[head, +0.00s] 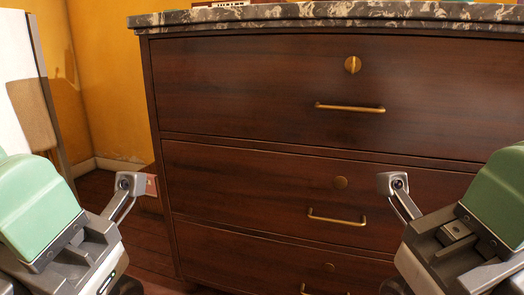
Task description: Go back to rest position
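My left gripper (85,258) is at the lower left of the head view, on the arm with a green cover. My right gripper (462,250) is at the lower right, on a matching green-covered arm. Both are low in the picture and spread apart, in front of a dark wood chest of drawers (255,190). I see no object held in either one.
The chest has a dark marbled top (300,14) and brass handles (350,108); its visible drawers look closed. A white panel (15,95) stands at the far left.

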